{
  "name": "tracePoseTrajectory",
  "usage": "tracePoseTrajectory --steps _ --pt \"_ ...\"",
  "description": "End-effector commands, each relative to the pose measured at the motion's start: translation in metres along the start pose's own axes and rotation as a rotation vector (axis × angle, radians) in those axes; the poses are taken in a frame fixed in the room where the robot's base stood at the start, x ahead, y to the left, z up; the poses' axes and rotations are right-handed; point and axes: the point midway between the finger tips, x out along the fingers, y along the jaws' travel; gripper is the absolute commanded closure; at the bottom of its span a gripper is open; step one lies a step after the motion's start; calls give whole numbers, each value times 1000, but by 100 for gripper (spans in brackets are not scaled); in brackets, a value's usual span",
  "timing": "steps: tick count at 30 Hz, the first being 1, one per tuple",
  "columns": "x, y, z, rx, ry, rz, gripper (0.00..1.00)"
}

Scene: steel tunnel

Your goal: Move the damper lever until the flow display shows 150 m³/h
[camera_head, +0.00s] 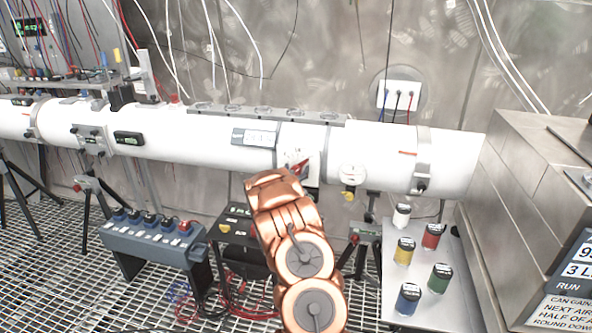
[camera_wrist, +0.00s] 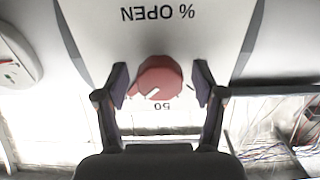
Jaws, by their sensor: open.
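In the head view the red lever (camera_head: 299,168) is on the white duct (camera_head: 200,135), just beyond my copper arm. My gripper (camera_wrist: 160,88) is open, one finger on each side of the knob, with visible gaps. Contact cannot be told. In the head view my arm hides the fingers. A display with green digits (camera_head: 30,27) is at the upper left; its reading is too small to tell.
A small dark display (camera_head: 129,138) and a round white gauge (camera_head: 353,174) are on the duct. A table (camera_head: 393,270) with several coloured jars stands at right, beside a steel cabinet (camera_head: 535,150). A blue-grey box (camera_head: 152,240) and cables crowd the grating at left.

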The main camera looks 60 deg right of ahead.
Motion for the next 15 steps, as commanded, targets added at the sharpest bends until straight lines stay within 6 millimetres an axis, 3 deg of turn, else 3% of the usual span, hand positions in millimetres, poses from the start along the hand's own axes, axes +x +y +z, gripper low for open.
tracePoseTrajectory --steps 6,15 --pt "0 0 0 0 1 0 31" --pt "0 0 0 0 1 0 62"
